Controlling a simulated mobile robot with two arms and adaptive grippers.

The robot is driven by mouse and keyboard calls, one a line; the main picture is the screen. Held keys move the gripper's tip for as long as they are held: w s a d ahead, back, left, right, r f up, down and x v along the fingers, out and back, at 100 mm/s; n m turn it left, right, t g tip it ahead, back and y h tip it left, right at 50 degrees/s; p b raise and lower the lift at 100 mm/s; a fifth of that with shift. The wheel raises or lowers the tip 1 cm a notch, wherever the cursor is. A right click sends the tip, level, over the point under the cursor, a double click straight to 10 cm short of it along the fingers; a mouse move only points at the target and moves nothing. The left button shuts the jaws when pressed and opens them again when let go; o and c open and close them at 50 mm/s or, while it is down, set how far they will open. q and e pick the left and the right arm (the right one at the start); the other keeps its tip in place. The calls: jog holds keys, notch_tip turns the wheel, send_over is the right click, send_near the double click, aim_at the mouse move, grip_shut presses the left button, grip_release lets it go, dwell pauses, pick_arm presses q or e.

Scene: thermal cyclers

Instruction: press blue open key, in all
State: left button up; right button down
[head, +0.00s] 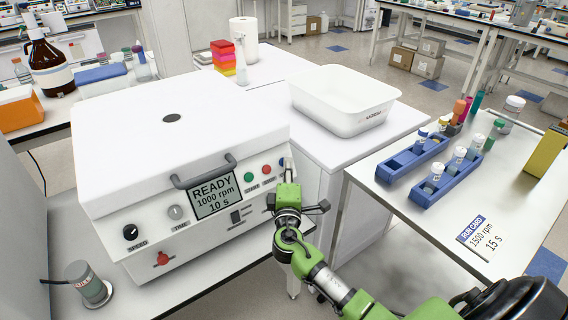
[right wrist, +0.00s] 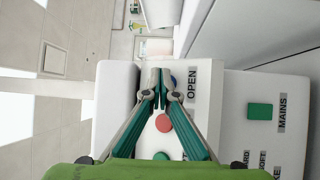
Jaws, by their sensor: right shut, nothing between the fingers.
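The white machine (head: 180,130) stands on the left table with its lid down; its display (head: 213,196) reads READY, 1000 rpm, 10 s. The blue open key (head: 282,162) is at the right end of the front panel's row of keys. In the right wrist view the blue key (right wrist: 174,81) shows partly beside the OPEN label, half hidden by my fingers. My right gripper (head: 289,172) is shut and empty, its fingertips (right wrist: 160,88) close to the blue key. I cannot tell whether they touch it. My left gripper is not in view.
A red key (head: 266,169) and a green key (head: 248,177) sit left of the blue key. The lid handle (head: 215,170) juts out above the display. A white tub (head: 342,96) stands behind right. The right table holds blue tube racks (head: 441,186) and a run card (head: 481,238).

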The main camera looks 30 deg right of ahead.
dwell(0.6)
jog(key=shift+s+r+p, duration=0.3)
jog(key=shift+s, duration=0.35)
jog(key=s, duration=0.1)
jog(key=s+r+p, duration=0.1)
jog(key=s, duration=0.1)
jog(key=s+r+p, duration=0.1)
jog(key=shift+s+d, duration=0.2)
jog(key=shift+s, duration=0.1)
dwell(0.6)
